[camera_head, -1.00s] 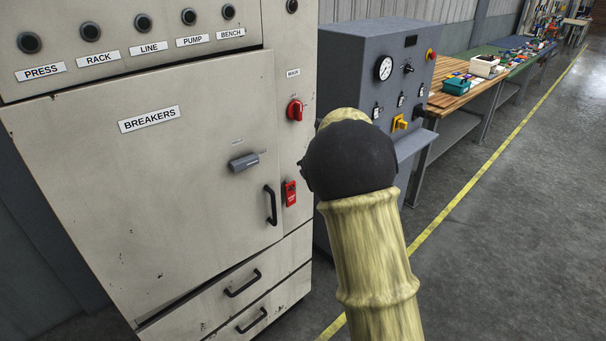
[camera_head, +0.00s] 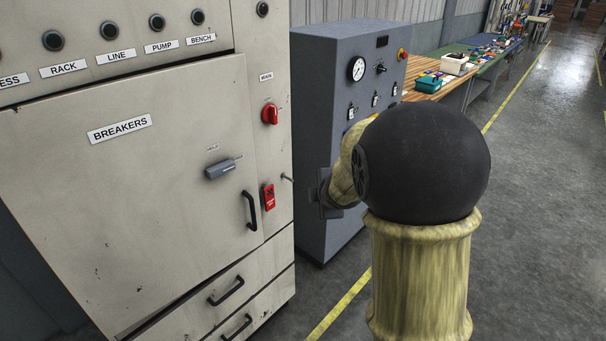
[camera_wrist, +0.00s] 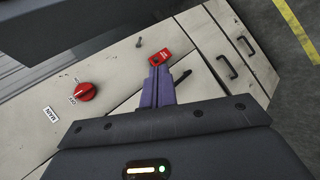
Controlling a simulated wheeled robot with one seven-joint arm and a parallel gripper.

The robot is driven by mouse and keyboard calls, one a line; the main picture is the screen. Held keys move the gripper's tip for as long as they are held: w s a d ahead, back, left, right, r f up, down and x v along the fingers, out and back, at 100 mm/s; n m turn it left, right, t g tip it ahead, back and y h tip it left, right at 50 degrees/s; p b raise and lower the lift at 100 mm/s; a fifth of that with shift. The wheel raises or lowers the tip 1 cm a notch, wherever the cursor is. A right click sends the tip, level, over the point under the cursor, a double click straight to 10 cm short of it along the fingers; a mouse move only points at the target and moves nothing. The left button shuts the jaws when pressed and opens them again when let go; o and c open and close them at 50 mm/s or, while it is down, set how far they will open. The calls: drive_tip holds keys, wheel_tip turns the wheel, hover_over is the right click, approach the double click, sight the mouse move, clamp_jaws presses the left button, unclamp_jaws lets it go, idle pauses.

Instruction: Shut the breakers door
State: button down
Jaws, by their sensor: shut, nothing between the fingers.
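The breakers door (camera_head: 130,190) is a worn cream panel with a BREAKERS label on the cabinet in the head view. A grey lever latch (camera_head: 222,168) and a black bar handle (camera_head: 250,210) are near its right edge. Its top right corner slightly overlaps the frame, so it looks a little ajar; the exact gap is unclear. My gripper (camera_wrist: 160,75) is shut and empty in the wrist view, its purple fingertips in front of the cabinet near the red tag (camera_wrist: 158,57) and door handle (camera_wrist: 183,77). Contact cannot be told. In the head view my arm hides most of it.
A red rotary switch (camera_head: 270,114) and a small peg (camera_head: 286,178) are on the column right of the door. Drawers (camera_head: 225,290) lie below. A grey control cabinet (camera_head: 325,90) stands to the right. Open floor (camera_head: 540,220) lies at the right.

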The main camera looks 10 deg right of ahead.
drive_tip(key=s+a+f+m+g, duration=0.1)
drive_tip(key=s+f+m+g, duration=0.2)
drive_tip(key=s+m, duration=0.5)
drive_tip(key=s+a+f+m+g, duration=0.1)
drive_tip(key=s+f+m+g, duration=0.2)
drive_tip(key=s+m, duration=0.6)
drive_tip(key=s+f, duration=0.1)
drive_tip(key=s, duration=0.5)
drive_tip(key=shift+s+a+f+g, duration=0.25)
drive_tip(key=shift+s+a+g, duration=0.1)
drive_tip(key=shift+a+g, duration=0.05)
drive_tip(key=shift+w, duration=0.1)
